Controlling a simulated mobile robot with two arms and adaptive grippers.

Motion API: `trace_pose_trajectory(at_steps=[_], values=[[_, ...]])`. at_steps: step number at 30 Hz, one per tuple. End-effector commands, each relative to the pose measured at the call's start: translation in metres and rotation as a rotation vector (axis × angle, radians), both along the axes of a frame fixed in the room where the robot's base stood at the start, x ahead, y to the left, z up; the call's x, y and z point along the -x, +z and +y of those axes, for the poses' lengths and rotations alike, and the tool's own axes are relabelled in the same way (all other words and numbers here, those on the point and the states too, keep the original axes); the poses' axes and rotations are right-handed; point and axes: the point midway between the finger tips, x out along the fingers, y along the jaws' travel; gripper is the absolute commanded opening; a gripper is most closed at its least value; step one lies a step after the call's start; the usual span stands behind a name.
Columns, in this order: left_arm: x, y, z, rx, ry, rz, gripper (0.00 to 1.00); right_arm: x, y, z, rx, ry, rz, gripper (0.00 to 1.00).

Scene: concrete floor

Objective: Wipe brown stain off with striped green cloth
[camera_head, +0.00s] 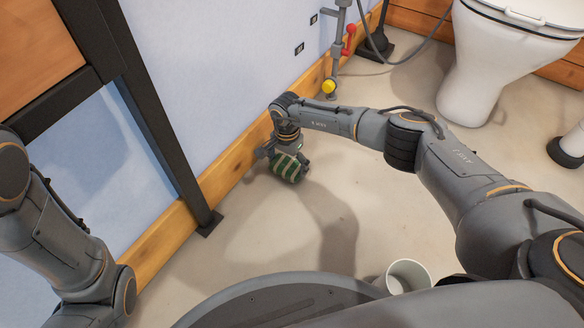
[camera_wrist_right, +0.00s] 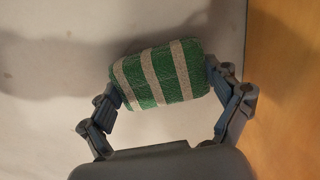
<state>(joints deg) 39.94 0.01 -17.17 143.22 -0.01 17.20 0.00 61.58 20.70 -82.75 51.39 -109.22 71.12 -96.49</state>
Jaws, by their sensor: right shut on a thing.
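The striped green cloth (camera_head: 289,167) is a small rolled or folded pad, green with pale stripes. My right gripper (camera_head: 285,160) is shut on it, beside the wooden baseboard and low over the floor. In the right wrist view the cloth (camera_wrist_right: 160,75) sits between the two fingers of the gripper (camera_wrist_right: 168,90), held at its two ends. I cannot tell if it touches the floor. I see no brown stain in either view. My left arm shows at the left edge of the head view, but its gripper does not.
The wooden baseboard (camera_head: 165,245) and wall (camera_head: 215,75) bound the floor on the left. A dark metal post (camera_head: 160,120) stands there. A white toilet (camera_head: 490,60) is at the back right. A white cup-like container (camera_head: 408,275) is near my base. The middle floor (camera_head: 370,180) is clear.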

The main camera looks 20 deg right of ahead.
Motion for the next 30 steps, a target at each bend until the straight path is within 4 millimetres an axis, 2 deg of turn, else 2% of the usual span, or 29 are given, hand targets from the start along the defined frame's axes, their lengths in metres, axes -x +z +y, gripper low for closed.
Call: trace_pose_trajectory(at_steps=[11, 24, 30], values=[[0.001, 0.002, 0.000, 0.000, 0.000, -0.004, 1.00, -0.010, -0.003, -0.014, 0.002, -0.002, 0.000, 0.60], [0.001, 0.037, 0.000, 0.000, 0.000, -0.004, 1.00, 0.016, 0.000, -0.034, 0.004, -0.002, 0.005, 0.60], [0.002, 0.041, 0.000, -0.001, 0.000, -0.005, 1.00, 0.021, -0.002, -0.037, 0.002, -0.001, 0.003, 0.60]])
